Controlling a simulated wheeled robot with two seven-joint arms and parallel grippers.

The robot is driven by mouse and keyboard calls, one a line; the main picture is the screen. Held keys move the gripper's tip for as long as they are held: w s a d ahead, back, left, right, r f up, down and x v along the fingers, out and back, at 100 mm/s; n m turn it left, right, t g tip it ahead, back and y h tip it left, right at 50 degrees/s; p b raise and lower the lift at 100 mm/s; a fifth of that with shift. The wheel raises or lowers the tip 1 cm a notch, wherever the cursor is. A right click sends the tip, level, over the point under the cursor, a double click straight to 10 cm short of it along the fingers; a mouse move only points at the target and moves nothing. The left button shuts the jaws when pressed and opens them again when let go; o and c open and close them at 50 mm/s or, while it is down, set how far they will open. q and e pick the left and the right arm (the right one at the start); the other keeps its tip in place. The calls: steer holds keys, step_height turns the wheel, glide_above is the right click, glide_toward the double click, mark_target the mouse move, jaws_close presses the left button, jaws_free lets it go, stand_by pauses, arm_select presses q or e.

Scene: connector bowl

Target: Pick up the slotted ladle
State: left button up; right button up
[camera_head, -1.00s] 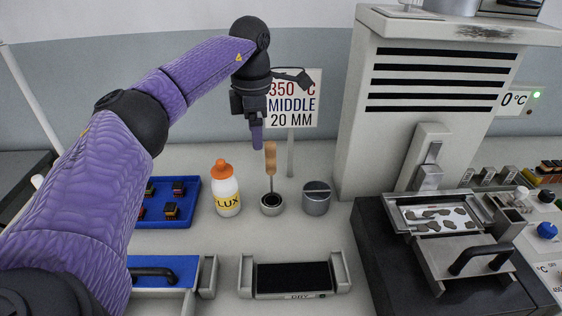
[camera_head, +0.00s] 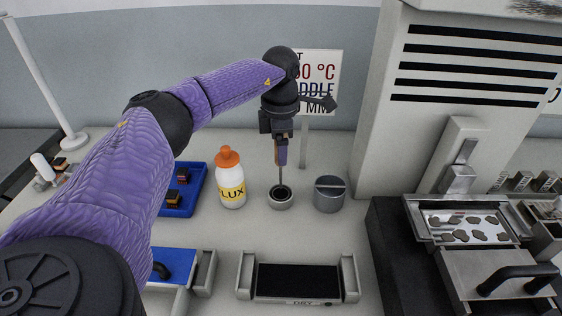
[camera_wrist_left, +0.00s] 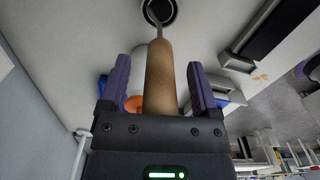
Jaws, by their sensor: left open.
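The slotted ladle (camera_wrist_left: 160,75) shows a wooden handle and a thin metal shaft in the left wrist view. Its lower end is in a small round holder (camera_head: 280,203) on the bench, so its slotted part is hidden. In the head view the handle is mostly covered by my left gripper (camera_head: 281,155), and the thin shaft shows below it. My left gripper is open, with its two purple fingers on either side of the wooden handle in the wrist view (camera_wrist_left: 158,85). The ladle stands about upright. My right gripper is not in view.
A flux bottle (camera_head: 230,182) stands left of the holder and a grey metal pot (camera_head: 329,203) stands right of it. A blue tray (camera_head: 183,207) with connectors is farther left. A dry pad holder (camera_head: 297,299) lies in front. The large machine (camera_head: 450,60) stands at right.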

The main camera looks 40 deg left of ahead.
arm_select(q)
jaws_close()
